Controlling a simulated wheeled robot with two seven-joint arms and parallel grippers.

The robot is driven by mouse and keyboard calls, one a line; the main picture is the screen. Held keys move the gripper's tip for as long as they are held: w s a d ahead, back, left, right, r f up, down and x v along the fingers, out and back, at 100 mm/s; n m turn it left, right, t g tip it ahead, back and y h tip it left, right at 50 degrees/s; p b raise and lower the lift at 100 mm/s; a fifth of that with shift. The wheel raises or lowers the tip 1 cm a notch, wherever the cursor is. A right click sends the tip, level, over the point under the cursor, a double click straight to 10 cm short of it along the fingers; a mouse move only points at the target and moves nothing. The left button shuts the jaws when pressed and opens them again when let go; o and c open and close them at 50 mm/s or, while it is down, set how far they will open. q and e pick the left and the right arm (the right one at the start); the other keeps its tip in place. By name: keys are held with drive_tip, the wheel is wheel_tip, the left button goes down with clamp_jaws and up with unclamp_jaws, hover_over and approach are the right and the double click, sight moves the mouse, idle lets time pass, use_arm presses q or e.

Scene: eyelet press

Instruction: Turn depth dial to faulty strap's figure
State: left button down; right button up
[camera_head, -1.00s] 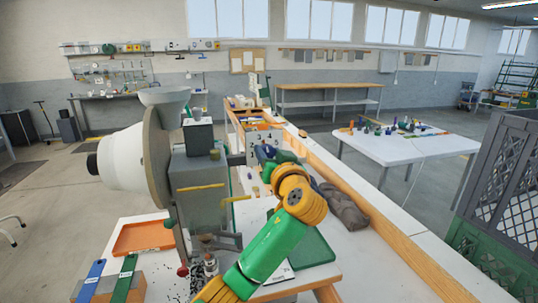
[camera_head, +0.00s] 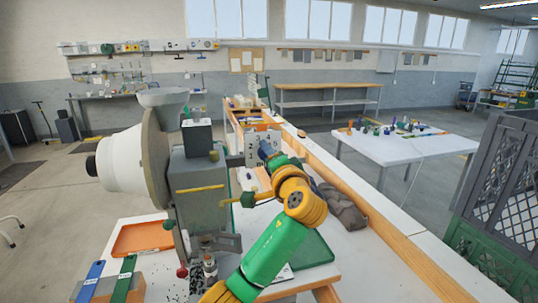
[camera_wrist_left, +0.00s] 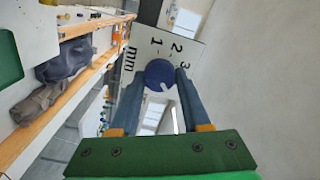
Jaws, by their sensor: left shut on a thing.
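The depth dial is a round blue knob with a white mark (camera_wrist_left: 159,74) on a pale plate (camera_wrist_left: 190,50) in the left wrist view. The plate carries black figures, among them 1, 2 and 3, and "mm". The plate also shows in the head view (camera_head: 256,151), on the press's right side, with the knob hidden there. My left gripper (camera_wrist_left: 161,82) is shut on the knob, one blue finger on each side. It shows from behind in the head view (camera_head: 266,150). I cannot tell which figure the mark meets. No strap figure is readable. My right gripper is out of view.
The grey and white press (camera_head: 200,190) stands close left of my arm. An orange tray (camera_head: 143,238), and a blue and a green strip on a block, lie lower left. A dark rolled cloth (camera_head: 343,208) and green mat (camera_head: 312,252) lie right. A grey crate (camera_head: 505,180) stands far right.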

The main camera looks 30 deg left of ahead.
use_arm(q)
drive_tip(key=shift+m, duration=2)
drive_tip(key=shift+c, duration=2)
unclamp_jaws()
drive_tip(key=b+v, duration=0.3)
drive_tip(key=v, duration=0.4)
drive_tip(key=shift+b, duration=0.35)
drive_tip(key=shift+a, duration=0.15)
